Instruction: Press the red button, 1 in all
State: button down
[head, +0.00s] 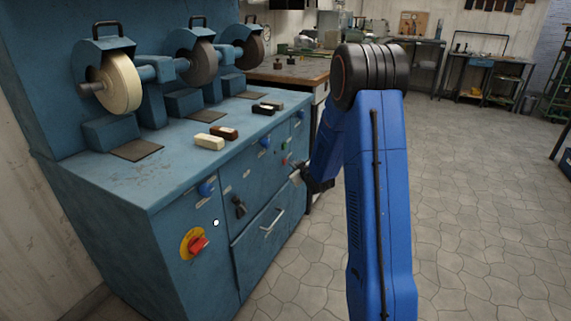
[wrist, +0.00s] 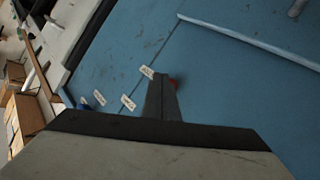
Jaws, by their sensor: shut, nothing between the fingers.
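The small red button (head: 285,161) is on the front panel of the blue grinding cabinet (head: 190,220), below a small green button (head: 284,146). In the wrist view the red button (wrist: 174,84) shows just right of my fingertips, partly hidden behind them. My gripper (head: 295,177) is shut and empty, close to the panel. In the wrist view its fingers (wrist: 162,80) point at the panel beside the button. I cannot tell whether they touch it. My arm hides part of the gripper in the head view.
A red switch on a yellow disc (head: 195,244) is low on the cabinet's near end. A drawer handle (head: 273,221) and a black knob (head: 240,207) stick out of the front. Grinding wheels (head: 120,83) stand on top. The floor (head: 460,200) to the right is clear.

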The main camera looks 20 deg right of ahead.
jog(key=shift+s+d, duration=0.1)
jog(key=shift+s+d, duration=0.7)
jog(key=shift+s, duration=0.25)
jog(key=shift+s+d, duration=0.7)
jog(key=shift+s, duration=0.2)
jog(key=s+a+r+m+g, duration=0.1)
jog(key=s+a+r+g, duration=0.1)
jog(key=s+a+r, duration=0.6)
jog(key=s+a+r+m+g, duration=0.25)
jog(key=s+r, duration=0.25)
jog(key=s, duration=0.5)
jog(key=s+a+g, duration=0.2)
jog(key=s+a, duration=0.4)
jog(key=s, duration=1)
jog(key=s+a+r+g+y, duration=0.1)
jog(key=s+a+g, duration=0.2)
jog(key=s, duration=1.3)
jog(key=a+m, duration=0.1)
jog(key=a, duration=0.2)
jog(key=shift+r, duration=0.3)
